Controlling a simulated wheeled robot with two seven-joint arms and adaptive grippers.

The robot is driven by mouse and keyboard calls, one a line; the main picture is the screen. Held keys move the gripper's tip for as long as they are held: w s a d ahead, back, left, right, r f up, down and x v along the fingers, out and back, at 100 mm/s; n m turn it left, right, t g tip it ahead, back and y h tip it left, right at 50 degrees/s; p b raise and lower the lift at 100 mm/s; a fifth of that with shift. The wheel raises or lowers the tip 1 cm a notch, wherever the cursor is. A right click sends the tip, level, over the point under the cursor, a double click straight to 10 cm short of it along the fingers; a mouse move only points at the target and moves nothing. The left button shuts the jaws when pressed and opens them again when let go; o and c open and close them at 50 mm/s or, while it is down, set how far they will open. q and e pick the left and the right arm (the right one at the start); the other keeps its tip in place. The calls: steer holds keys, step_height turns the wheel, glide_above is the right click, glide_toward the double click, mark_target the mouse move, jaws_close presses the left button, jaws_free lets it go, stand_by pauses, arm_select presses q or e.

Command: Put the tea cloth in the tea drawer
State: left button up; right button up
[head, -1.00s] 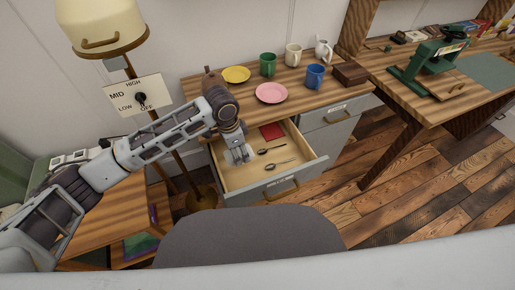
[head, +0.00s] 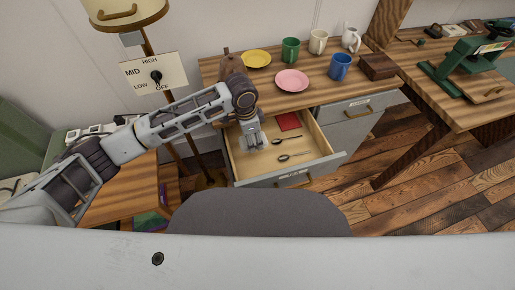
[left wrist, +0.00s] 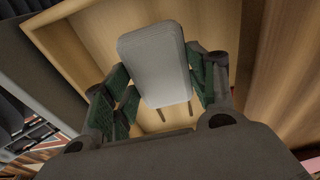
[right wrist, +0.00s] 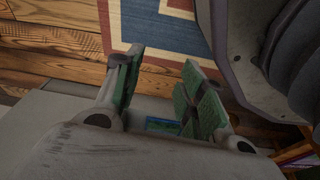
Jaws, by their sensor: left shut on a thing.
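The tea drawer (head: 331,160) stands open under the wooden counter. Inside it a flat red thing (head: 288,121), perhaps a folded cloth, lies at the back, with two spoons (head: 292,155) in front. My left gripper (head: 254,143) reaches down into the drawer's left part, left of the spoons. My right gripper (right wrist: 163,62) shows only in the right wrist view, open and empty, above the floor and a patterned rug.
On the counter stand a yellow plate (head: 256,59), a pink plate (head: 291,80), several mugs, a blue one (head: 340,66) nearest, and a wooden box (head: 378,66). A lamp stands behind my left arm.

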arm_select(q)
glide_above(254, 155)
steer(key=shift+s+a+f+b, duration=0.15)
steer(key=shift+f+b, duration=0.2)
steer(key=shift+f, duration=1.8)
arm_select(e)
steer(key=shift+w+a+r, duration=0.3)
steer(key=shift+r, duration=0.25)
steer(key=shift+w+a+r, duration=0.25)
steer(key=shift+r, duration=0.3)
arm_select(q)
steer(key=shift+f, duration=0.6)
step_height(254, 155, down, 2)
steer(key=shift+f+b, duration=0.1)
steer(key=shift+b, duration=0.3)
steer(key=shift+f, duration=0.15)
arm_select(e)
steer(key=shift+w+a+r, duration=0.1)
steer(key=shift+a+r, duration=0.15)
steer(key=shift+r, duration=0.25)
steer(key=shift+a+r, duration=0.2)
steer(key=shift+r, duration=0.3)
arm_select(q)
steer(key=shift+f, duration=0.15)
arm_select(e)
steer(key=shift+w, duration=0.2)
